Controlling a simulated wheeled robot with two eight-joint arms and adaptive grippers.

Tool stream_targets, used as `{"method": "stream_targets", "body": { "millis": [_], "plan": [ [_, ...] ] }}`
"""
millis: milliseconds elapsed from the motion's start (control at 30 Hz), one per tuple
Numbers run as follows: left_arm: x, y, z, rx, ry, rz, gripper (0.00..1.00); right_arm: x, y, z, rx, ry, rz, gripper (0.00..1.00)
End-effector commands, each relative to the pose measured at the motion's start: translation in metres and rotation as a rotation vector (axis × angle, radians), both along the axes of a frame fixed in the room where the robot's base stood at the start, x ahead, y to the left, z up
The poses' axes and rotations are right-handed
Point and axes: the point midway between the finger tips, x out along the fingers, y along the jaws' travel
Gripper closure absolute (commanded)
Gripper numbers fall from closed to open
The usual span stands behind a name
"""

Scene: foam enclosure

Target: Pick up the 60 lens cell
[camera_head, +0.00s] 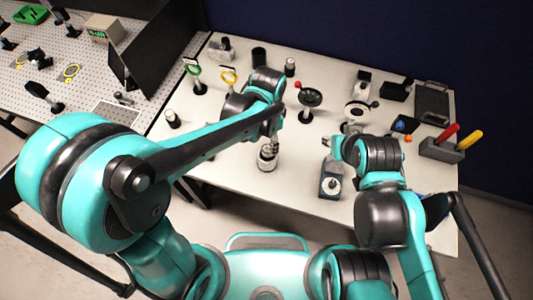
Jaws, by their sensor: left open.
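I cannot read any "60" marking, so I cannot tell for sure which part is the 60 lens cell. A small silvery and dark round cylinder (267,160) stands upright near the front edge of the white table (230,175). My left gripper (273,140) points down just above and behind this cylinder and is open. I cannot tell whether its fingers touch it.
A dark block with a round knob (331,181) stands at the front edge. A holder (442,150) with red and yellow handles stands at the right. Yellow (229,78) and green (193,71) ring mounts stand behind my left arm. A perforated board (60,65) lies left.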

Motion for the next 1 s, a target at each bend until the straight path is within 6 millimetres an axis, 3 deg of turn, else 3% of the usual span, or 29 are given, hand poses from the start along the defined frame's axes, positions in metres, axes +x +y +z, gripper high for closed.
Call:
{"method": "stream_targets", "body": {
  "millis": [300,567,800,1000],
  "plan": [
    [-0.007,0.000,-0.044,0.000,-0.001,0.002,0.45,0.000,0.000,-0.012,0.000,0.000,0.000,0.69],
    [-0.007,0.001,-0.046,0.000,-0.001,0.002,0.45,0.000,0.000,-0.011,0.000,0.000,0.000,0.69],
    [-0.007,0.001,-0.046,0.000,-0.001,0.003,1.00,0.000,0.000,-0.011,0.000,0.000,0.000,0.69],
    [-0.007,0.001,-0.046,0.000,-0.001,0.003,1.00,0.000,0.000,-0.011,0.000,0.000,0.000,0.69]
  ]
}}
